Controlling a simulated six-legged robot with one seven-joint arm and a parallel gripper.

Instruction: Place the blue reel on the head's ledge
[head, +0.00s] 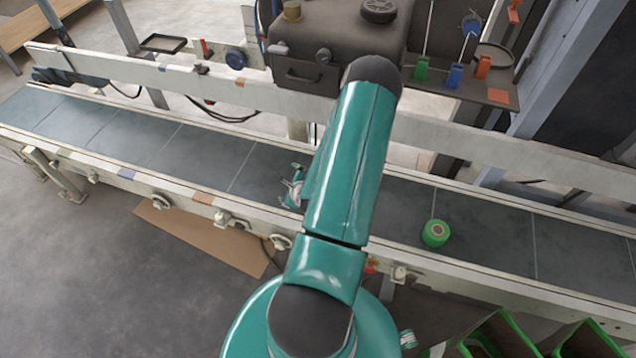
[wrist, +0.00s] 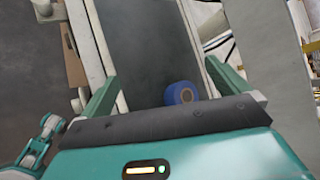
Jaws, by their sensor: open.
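The blue reel (wrist: 180,93) lies on the grey belt in the wrist view, close to the gripper body and between the fingers, nearer the right one. I see no contact. My gripper (wrist: 160,72) is open, with its teal fingers wide apart. In the head view my gripper (head: 293,188) hangs over the belt, partly hidden behind my arm; the blue reel does not show there and is probably behind the arm. The dark machine head (head: 335,45) stands behind the belt. A dark ledge (head: 482,88) juts from its right side, bearing green, blue and orange clips.
A green reel (head: 435,233) sits on the conveyor belt (head: 500,230) right of my arm. A pale rail (head: 450,140) runs between belt and machine. Green crates (head: 490,335) stand at the lower right. The belt's left stretch is clear.

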